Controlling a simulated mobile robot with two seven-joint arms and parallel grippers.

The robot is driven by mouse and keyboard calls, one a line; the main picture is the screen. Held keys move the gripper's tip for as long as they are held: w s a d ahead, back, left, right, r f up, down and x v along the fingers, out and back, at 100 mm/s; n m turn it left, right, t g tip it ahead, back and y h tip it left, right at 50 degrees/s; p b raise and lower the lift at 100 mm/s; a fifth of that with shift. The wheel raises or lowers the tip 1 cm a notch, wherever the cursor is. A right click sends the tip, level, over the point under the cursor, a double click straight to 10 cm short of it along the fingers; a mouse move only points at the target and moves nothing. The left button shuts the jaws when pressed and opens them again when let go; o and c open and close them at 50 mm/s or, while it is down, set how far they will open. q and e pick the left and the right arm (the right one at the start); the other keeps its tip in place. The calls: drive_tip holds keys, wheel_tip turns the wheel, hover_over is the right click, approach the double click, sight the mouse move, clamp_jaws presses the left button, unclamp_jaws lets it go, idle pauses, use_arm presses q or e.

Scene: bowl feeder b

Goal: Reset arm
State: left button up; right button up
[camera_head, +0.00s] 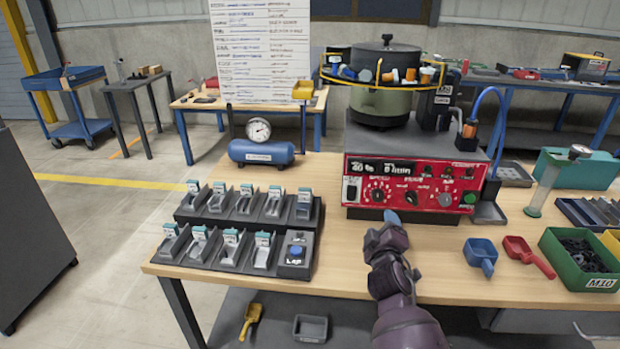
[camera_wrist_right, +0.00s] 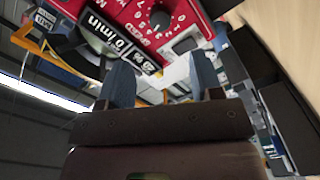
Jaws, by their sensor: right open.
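My right gripper (camera_head: 391,217) is in front of the red control panel (camera_head: 416,183) of the bowl feeder, above the front part of the wooden table (camera_head: 345,270). In the right wrist view its two blue-grey fingers (camera_wrist_right: 161,82) stand apart with nothing between them. The red panel (camera_wrist_right: 150,25), with its dials and display, shows beyond the fingers, tilted in that view. The green feeder bowl (camera_head: 380,104) sits on top of the panel's housing. My left gripper is in neither view.
A dark rack of several slots (camera_head: 245,209) with a blue-button box (camera_head: 296,249) stands left of my arm. A blue scoop (camera_head: 481,254), a red scoop (camera_head: 527,255) and a green M10 bin (camera_head: 581,262) lie to the right. Bare tabletop surrounds my wrist.

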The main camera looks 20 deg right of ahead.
drive_tip(key=s+a+f+m+y+p, duration=0.1)
drive_tip(key=s+a+f+m+y, duration=0.35)
drive_tip(key=s+a+y, duration=0.45)
drive_tip(key=s+a+f+g, duration=0.1)
drive_tip(key=s+f, duration=0.2)
drive_tip(key=s, duration=0.4)
drive_tip(key=s+a+f+g+p, duration=0.1)
drive_tip(key=s+a+f+g, duration=0.1)
drive_tip(key=s+f, duration=0.2)
drive_tip(key=s+a+f+g+p, duration=0.1)
drive_tip(key=s+f, duration=0.2)
drive_tip(key=s, duration=0.7)
drive_tip(key=shift+a+f+g, duration=0.2)
drive_tip(key=shift+f+g, duration=0.05)
drive_tip(key=shift+g, duration=0.05)
drive_tip(key=shift+w, duration=0.1)
drive_tip(key=shift+c, duration=0.4)
